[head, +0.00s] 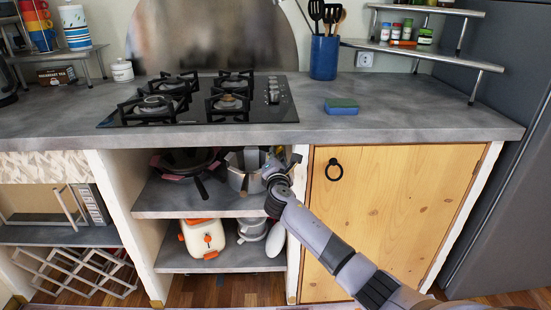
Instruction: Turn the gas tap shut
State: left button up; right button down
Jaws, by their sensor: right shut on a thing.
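My right arm comes in from the lower right, and its gripper (279,164) is inside the open compartment under the counter. It is at the right end of the upper shelf, close to the side wall by the wooden door. It is shut on the gas tap, which the gripper and wrist almost wholly hide, so I cannot tell how its handle is turned. The gas hob (200,99) is set in the counter above, with its knobs at its right side. No flame shows. My left gripper is not in view.
Pots (244,170) and dark pans stand on the upper shelf (185,203), close to the gripper. An orange and white appliance (202,238) stands below. The wooden door (400,215) to the right is shut. A sponge (341,106) lies on the grey counter (420,118).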

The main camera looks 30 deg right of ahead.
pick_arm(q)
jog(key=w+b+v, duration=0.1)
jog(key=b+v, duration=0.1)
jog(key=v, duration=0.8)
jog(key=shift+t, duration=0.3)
pick_arm(e)
jog(key=shift+m, duration=4)
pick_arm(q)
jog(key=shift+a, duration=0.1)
pick_arm(e)
jog(key=c, duration=1.6)
grip_release()
jog(key=shift+s, duration=0.15)
jog(key=v, duration=1.1)
jog(key=shift+s+a, duration=0.25)
jog(key=shift+s, duration=0.1)
